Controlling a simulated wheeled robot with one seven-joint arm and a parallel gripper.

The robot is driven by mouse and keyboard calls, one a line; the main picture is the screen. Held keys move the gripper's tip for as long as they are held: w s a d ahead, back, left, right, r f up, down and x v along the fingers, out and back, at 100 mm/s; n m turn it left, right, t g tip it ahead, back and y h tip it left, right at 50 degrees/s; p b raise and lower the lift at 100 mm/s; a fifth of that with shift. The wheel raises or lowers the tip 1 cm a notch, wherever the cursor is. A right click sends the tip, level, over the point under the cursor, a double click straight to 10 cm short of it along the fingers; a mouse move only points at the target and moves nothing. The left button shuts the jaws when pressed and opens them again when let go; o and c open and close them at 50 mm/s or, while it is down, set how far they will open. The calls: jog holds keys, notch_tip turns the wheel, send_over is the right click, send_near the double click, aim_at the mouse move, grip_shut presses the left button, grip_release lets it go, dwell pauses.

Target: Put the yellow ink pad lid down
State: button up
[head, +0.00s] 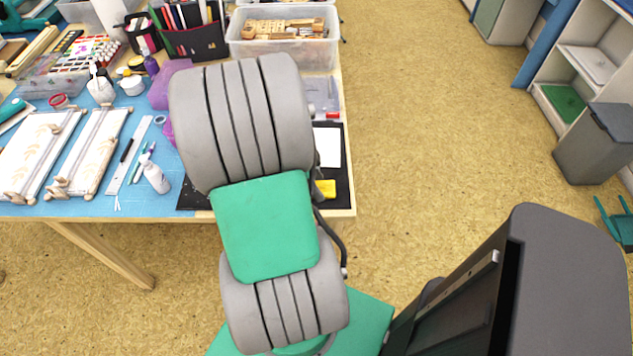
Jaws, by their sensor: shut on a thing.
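A small yellow piece (327,188) shows at the right edge of my arm, over the black mat (341,201) near the table's front right corner. It belongs with the yellow ink pad, but I cannot tell whether it is the lid or the pad base. I cannot tell whether it rests on the mat or is held above it. My grey and green arm covers most of the mat. My gripper's fingers are hidden behind the arm, so I do not see their hold.
A white sheet (328,146) lies on the mat. A clear bin of wooden stamps (284,50) stands at the back. A white bottle (155,176), wooden-framed boards (88,152) and pens (143,162) lie left. Open floor lies right of the table (344,170).

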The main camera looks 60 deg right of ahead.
jog(key=shift+f, duration=0.1)
jog(key=o, duration=1.3)
jog(key=v, duration=1.2)
jog(key=w+a+r+n+t, duration=0.1)
jog(key=w+a+n+t, duration=0.3)
jog(key=w+a+n, duration=1)
jog(key=s+a+n+t+y, duration=0.1)
jog(key=a+n+t+y, duration=0.1)
jog(key=a+n, duration=1.3)
jog(key=shift+a+r+n+t, duration=0.35)
jog(key=shift+a+n+t, duration=0.05)
jog(key=shift+n, duration=0.5)
